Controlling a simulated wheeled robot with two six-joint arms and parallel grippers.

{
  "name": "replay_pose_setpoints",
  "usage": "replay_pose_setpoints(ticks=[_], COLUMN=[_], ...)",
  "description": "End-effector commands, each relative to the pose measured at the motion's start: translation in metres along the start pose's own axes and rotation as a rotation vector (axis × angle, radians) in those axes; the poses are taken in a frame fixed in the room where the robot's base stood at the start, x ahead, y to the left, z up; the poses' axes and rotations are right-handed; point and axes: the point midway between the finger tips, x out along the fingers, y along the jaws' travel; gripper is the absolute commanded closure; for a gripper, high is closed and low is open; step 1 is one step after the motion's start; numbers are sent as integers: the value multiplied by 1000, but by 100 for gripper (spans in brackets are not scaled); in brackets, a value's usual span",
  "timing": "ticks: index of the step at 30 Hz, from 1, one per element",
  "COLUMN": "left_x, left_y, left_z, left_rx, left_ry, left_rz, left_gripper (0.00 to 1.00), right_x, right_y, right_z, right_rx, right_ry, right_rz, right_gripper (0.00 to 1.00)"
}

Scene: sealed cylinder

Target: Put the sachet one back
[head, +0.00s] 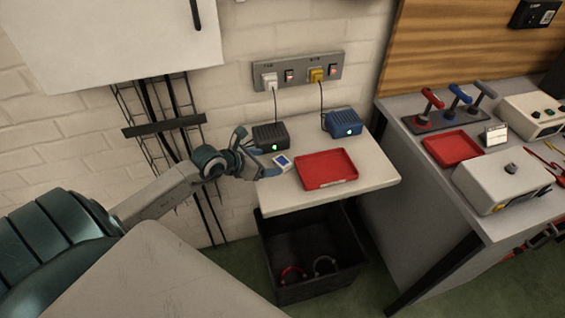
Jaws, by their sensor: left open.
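A small white item with a blue face (283,161) stands on the small white shelf (377,173), between the black box and the red tray. It is too small to tell whether it is a sachet or a device, and I make out no other clear sachet. My left gripper (258,155) is open at the left edge of the shelf. Its fingers are close to the left of the white item, and I cannot tell whether they touch it. My right gripper is not in view.
An empty red tray (326,168) lies on the shelf, with a black box (270,137) and a blue box (342,122) behind. A dark bin (312,290) holding rings stands below. A bench (410,130) with levers, another red tray (452,147) and instruments is at right.

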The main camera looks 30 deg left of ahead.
Motion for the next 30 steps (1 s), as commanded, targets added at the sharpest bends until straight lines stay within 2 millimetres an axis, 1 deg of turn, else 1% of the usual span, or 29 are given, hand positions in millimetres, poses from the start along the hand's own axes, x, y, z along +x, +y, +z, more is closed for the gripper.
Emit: replay_pose_setpoints(ticks=[5, 11, 16, 19, 25, 26, 27, 29, 30], left_x=[8, 29, 48, 52, 53, 53, 53, 53, 53], left_y=[-1, -5, -4, -5, -4, -4, -4, -5, -4], left_z=[2, 5, 3, 2, 2, 2, 2, 2, 2], left_rx=[-4, -7, -4, -2, 0, 0, 0, 0, 0], left_ry=[-2, -2, -1, -1, 0, 0, 0, 0, 0], left_rz=[0, -2, -1, -1, -1, -1, -1, -1, -1], left_gripper=[22, 22, 22, 22, 22, 24, 32, 43, 51], right_x=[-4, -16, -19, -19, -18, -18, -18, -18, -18], right_y=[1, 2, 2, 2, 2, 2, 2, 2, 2], right_z=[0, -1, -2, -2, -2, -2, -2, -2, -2], right_rx=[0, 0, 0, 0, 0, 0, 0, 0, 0], right_ry=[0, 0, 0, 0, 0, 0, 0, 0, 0], right_rz=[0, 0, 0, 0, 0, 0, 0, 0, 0], right_gripper=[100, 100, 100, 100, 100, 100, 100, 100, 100])
